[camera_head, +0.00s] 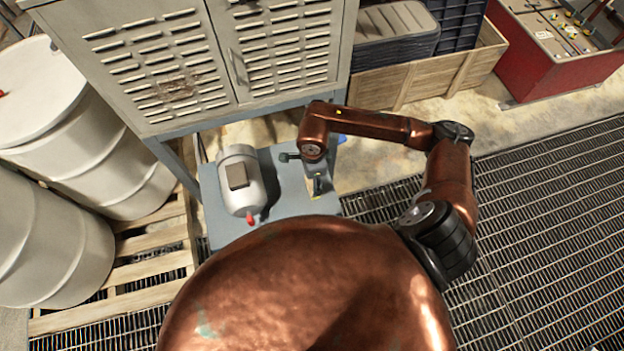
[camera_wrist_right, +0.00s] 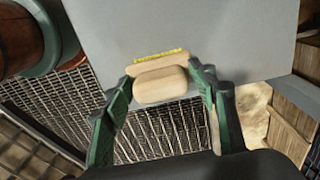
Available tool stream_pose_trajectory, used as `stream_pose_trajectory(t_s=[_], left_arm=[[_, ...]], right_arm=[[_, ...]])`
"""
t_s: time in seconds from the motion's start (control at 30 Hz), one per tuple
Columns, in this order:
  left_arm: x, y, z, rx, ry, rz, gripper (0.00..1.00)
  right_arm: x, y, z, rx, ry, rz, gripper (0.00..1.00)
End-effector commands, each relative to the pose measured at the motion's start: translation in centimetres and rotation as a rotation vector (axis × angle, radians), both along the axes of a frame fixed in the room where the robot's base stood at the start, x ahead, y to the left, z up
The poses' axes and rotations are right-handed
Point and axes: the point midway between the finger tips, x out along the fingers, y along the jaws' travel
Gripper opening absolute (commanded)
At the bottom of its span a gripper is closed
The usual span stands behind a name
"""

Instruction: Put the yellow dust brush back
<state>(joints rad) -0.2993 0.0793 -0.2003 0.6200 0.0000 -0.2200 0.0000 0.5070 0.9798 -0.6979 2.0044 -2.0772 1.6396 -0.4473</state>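The dust brush (camera_wrist_right: 160,85) shows in the right wrist view as a pale wooden block with a thin yellow strip along its far side. It is at the edge of a grey surface (camera_wrist_right: 230,40), between the green fingers of my right gripper (camera_wrist_right: 163,78). The fingers stand wide apart, one at each end of the brush; whether they touch it is hard to tell. In the head view my right gripper (camera_head: 304,171) is low over the grey bench (camera_head: 288,207), with its dark fingertips apart. The brush is too small to make out there. My left gripper is out of view.
A grey motor (camera_head: 241,182) stands on the bench, left of my right gripper. A louvred cabinet (camera_head: 180,62) rises behind. White drums (camera_head: 60,130) and a pallet (camera_head: 150,272) are left, a wooden crate (camera_head: 420,82) back right. Grating floor (camera_head: 545,215) lies clear to the right.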

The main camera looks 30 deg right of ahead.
Motion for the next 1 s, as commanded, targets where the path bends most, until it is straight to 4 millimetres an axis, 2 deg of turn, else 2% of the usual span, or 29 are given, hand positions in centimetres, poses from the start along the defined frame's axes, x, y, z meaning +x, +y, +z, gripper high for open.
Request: stream_pose_trajectory(t_s=[0.47,0.57,0.8,1.0], left_arm=[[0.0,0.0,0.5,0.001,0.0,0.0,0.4],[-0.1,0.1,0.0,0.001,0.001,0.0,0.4],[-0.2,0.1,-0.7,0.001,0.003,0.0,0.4],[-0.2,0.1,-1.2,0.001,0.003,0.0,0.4]], right_arm=[[0.0,0.0,0.7,0.001,-0.001,0.0,0.6],[0.1,0.0,2.0,0.0,-0.004,0.0,0.6],[0.2,0.0,7.1,0.0,-0.005,0.001,0.6],[0.1,0.0,10.6,-0.001,-0.003,-0.001,0.6]])
